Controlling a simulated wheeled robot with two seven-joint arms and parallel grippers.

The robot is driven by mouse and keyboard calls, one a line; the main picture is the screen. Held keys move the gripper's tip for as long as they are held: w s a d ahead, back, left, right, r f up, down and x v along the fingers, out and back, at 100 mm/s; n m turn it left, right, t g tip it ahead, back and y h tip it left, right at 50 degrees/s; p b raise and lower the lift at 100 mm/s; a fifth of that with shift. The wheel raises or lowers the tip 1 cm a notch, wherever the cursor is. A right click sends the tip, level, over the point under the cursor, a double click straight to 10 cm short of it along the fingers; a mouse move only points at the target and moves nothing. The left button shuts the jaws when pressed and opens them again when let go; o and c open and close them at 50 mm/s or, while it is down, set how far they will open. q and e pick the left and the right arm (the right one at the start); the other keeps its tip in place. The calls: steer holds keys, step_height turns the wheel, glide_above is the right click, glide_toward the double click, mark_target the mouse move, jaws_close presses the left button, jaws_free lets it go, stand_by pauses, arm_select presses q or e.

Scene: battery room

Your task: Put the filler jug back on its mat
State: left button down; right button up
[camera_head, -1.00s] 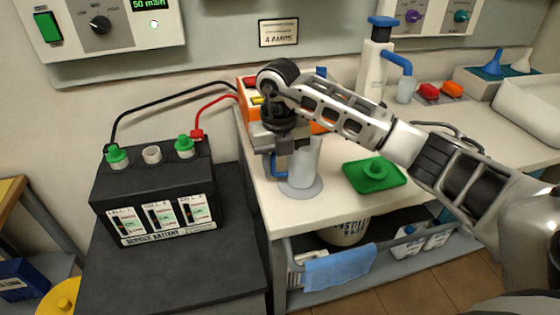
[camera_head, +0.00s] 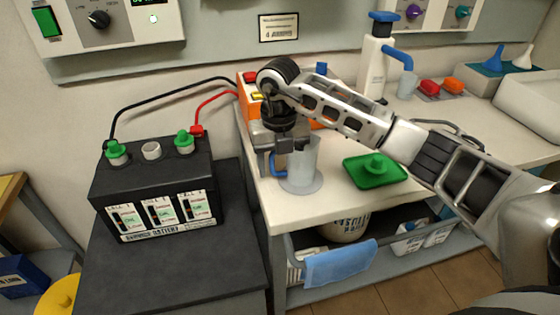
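The filler jug (camera_head: 303,168) is a translucent grey cup with a blue handle (camera_head: 275,166) on its left side. It stands upright at the front left of the white counter, over the round grey mat (camera_head: 315,187). From this angle I cannot tell whether its base touches the mat. My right gripper (camera_head: 284,148) points down at the jug's handle side, by the top of the handle and the rim. Its fingers are small and dark, and partly merge with the jug, so their opening is unclear. My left gripper is out of view.
A white pump bottle (camera_head: 374,72) stands behind. The black service battery (camera_head: 155,185), with green caps, is to the left on a dark stand. An orange box (camera_head: 249,95) sits behind the gripper.

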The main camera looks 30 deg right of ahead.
stand_by(0.3)
step_height(320, 180, up, 16)
steer(key=shift+a+p, duration=0.2)
steer(key=shift+p, duration=0.15)
steer(key=shift+s+f, duration=0.1)
steer(key=shift+s, duration=0.05)
